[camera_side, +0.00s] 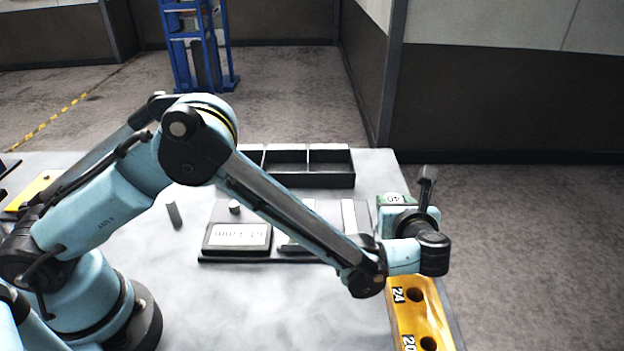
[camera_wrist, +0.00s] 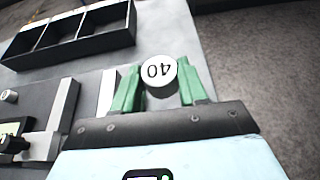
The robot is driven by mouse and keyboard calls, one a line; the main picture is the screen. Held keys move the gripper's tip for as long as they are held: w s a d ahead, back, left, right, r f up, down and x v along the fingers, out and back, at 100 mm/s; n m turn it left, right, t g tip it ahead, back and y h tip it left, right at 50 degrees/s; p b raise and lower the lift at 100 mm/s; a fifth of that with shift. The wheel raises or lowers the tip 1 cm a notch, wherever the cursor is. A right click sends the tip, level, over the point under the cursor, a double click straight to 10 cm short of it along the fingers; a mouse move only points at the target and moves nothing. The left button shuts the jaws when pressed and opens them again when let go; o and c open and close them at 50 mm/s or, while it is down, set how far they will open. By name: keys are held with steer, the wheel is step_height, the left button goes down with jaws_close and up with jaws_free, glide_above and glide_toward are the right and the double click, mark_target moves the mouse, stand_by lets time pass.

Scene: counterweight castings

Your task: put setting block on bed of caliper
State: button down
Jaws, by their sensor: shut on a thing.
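My gripper (camera_wrist: 160,88) has green fingers, shut on a round setting block (camera_wrist: 158,71) with a white top marked 40. In the side view the marked top of the block (camera_side: 394,199) shows beside my gripper, at the right of the table. The caliper (camera_side: 237,237), with a dark base and a display, lies left of my gripper, partly hidden by my arm. Its upright light bars (camera_side: 349,217) stand at its right part; in the wrist view one bar (camera_wrist: 64,105) shows left of the fingers. The block is apart from the caliper.
A yellow rack (camera_side: 420,316) with holes marked 24 and 20 stands at the right table edge. A black tray (camera_side: 310,181) with three compartments stands at the back. The front of the table (camera_side: 270,310) is clear.

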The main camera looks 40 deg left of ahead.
steer(key=shift+w+a+f, duration=0.35)
steer(key=shift+w+f, duration=0.05)
steer(key=shift+f, duration=1.7)
steer(key=shift+f, duration=0.2)
steer(key=c, duration=0.6)
jaws_free()
steer(key=shift+s, duration=0.1)
